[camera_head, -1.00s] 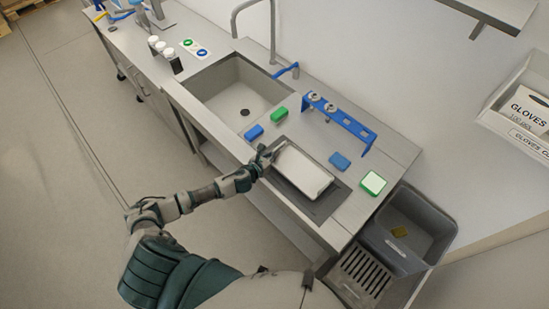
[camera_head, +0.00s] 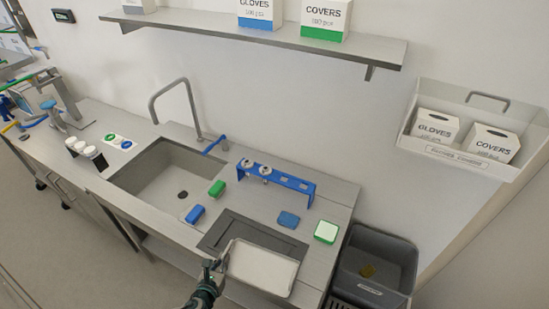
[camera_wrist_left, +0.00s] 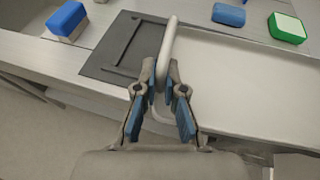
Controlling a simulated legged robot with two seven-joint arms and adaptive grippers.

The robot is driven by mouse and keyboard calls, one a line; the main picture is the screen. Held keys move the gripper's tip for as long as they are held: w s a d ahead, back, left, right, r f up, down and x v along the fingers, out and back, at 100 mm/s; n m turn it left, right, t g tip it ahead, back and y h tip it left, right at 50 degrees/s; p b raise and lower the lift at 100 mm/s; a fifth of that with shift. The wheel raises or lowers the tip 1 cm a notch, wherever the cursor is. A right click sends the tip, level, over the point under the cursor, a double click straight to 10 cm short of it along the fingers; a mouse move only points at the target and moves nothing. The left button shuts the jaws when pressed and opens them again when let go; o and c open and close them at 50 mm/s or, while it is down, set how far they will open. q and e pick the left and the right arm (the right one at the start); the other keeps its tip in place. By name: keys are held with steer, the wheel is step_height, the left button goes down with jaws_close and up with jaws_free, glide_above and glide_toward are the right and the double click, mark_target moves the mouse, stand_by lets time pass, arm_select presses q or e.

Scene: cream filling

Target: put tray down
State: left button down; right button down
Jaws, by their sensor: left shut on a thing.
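My left gripper (camera_head: 213,270) is shut on the handle of a pale, shallow tray (camera_head: 262,268). In the left wrist view, my gripper (camera_wrist_left: 163,78) grips the looped handle (camera_wrist_left: 169,48) at the left end of the tray (camera_wrist_left: 240,90). The tray looks level, near the counter's front edge, and partly covers a dark rectangular plate (camera_head: 232,221). The plate also shows beside the handle in the left wrist view (camera_wrist_left: 125,40). I cannot tell whether the tray touches the counter. My right gripper is not in view.
Blue (camera_head: 195,214) and green (camera_head: 217,188) blocks lie left of the plate. A blue block (camera_head: 289,220) and a green-rimmed box (camera_head: 326,232) lie to the right. A blue rack (camera_head: 292,182) stands behind, a sink (camera_head: 160,184) left, a grey bin (camera_head: 350,262) right.

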arm_select(q)
steer(key=shift+n+y, duration=0.7)
steer(key=shift+y, duration=0.1)
steer(key=w+r, duration=0.1)
steer(key=w+r+b, duration=0.1)
steer(key=r, duration=0.1)
steer(key=w+d+r+b, duration=0.1)
steer(key=w+r, duration=0.1)
steer(key=shift+w+r, duration=0.1)
steer(key=shift+r, duration=0.1)
steer(key=shift+a+r, duration=0.1)
steer(key=shift+r, duration=0.05)
